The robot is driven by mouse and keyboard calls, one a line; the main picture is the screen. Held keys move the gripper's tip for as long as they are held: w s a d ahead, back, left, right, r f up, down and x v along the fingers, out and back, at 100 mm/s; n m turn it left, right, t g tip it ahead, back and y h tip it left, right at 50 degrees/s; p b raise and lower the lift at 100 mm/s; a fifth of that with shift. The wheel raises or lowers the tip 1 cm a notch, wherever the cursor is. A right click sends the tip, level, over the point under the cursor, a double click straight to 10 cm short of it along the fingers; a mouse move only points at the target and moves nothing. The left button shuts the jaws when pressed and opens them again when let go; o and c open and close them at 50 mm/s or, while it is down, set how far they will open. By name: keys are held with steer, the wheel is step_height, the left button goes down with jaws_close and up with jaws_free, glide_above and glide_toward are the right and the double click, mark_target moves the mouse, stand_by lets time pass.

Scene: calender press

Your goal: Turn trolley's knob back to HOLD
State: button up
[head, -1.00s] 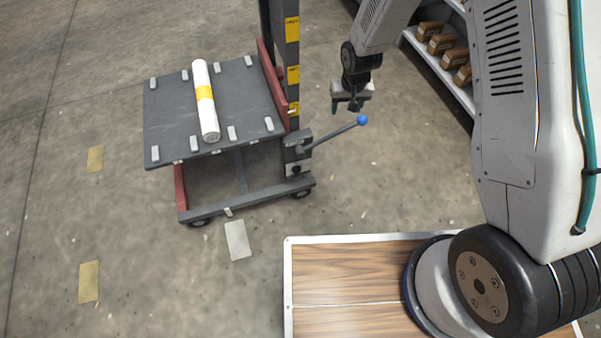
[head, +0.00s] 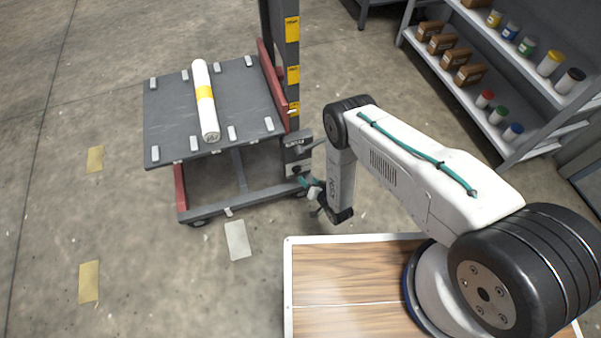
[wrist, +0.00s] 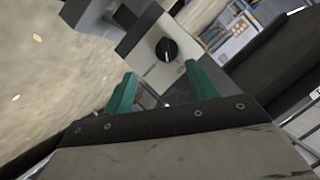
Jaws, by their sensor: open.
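The trolley (head: 160,110) stands at the left in the head view, with a dark platform and a grey mast. Its round black knob (wrist: 167,49) sits on a pale plate (wrist: 150,72) in the wrist view, with a light pointer line on its face. The knob's markings are too small to read. My gripper (wrist: 158,85) is open, its two green fingers apart and pointing toward the knob. The knob is beyond the fingertips, not between them. In the head view my gripper (head: 312,190) is low beside the trolley's mast foot, partly hidden by my arm.
A white roll (head: 203,85) with a yellow band lies on the platform. A shelf (head: 490,105) with boxes and jars stands at the right. A wooden-topped surface (head: 345,275) is in front. Open concrete floor lies to the left.

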mark_target(297, 171)
steer(key=x, duration=0.7)
steer(key=shift+a+r+t+y, duration=0.3)
steer(key=shift+r+t, duration=0.05)
steer(key=shift+t, duration=0.05)
steer(key=shift+w, duration=0.1)
steer(key=c, duration=1)
